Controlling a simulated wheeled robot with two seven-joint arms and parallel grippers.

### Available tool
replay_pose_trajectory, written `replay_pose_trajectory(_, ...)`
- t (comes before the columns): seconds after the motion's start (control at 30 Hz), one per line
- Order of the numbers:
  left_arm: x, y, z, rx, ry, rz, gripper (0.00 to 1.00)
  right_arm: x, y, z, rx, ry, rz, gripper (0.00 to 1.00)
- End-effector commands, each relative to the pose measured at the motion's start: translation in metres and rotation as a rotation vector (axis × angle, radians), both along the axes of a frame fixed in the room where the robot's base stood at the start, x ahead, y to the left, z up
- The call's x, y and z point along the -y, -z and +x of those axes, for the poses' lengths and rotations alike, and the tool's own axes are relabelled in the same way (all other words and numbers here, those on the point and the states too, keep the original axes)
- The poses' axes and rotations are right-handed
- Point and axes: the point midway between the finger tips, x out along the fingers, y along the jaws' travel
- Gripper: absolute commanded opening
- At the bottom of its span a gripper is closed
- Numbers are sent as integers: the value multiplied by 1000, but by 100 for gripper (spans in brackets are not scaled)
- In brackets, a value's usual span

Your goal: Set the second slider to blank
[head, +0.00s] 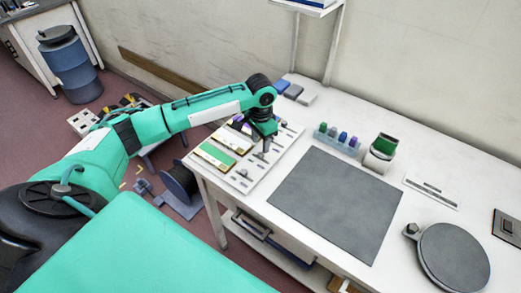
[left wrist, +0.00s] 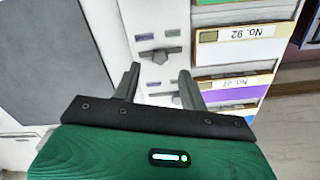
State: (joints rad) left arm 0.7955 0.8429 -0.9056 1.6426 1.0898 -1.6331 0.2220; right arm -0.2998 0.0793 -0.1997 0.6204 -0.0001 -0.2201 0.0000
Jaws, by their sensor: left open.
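A white slider panel (head: 268,171) lies on the left end of the table. It carries a column of small grey sliders beside label cards. In the left wrist view, one grey slider knob (left wrist: 165,56) shows beyond my fingertips, with small purple and green marks above it. Another slider knob (left wrist: 168,97) is partly visible between my fingers; its setting is unclear. My left gripper (head: 265,140) points down over the panel. In the left wrist view, its two fingers (left wrist: 159,80) are apart with nothing held between them. I cannot tell which slider is the second. My right gripper is not in view.
A dark grey mat (head: 335,205) lies right of the panel. A rack of coloured bottles (head: 338,140) and a round grey plate (head: 454,258) are further right.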

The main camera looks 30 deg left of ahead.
Motion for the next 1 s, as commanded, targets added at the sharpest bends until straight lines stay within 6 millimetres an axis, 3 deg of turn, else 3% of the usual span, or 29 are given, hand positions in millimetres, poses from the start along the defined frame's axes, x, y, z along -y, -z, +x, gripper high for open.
replay_pose_trajectory(0.2, 0, -50, 1, 4, 1, 0, 43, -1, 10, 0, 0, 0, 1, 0)
replay_pose_trajectory(0.4, 0, -80, 1, 4, 0, 1, 43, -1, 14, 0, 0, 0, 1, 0)
replay_pose_trajectory(0.6, 0, -90, 0, 0, 0, 0, 43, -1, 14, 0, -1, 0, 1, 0)
replay_pose_trajectory(1.0, 0, -90, 0, -1, 0, 0, 43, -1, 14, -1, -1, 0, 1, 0)
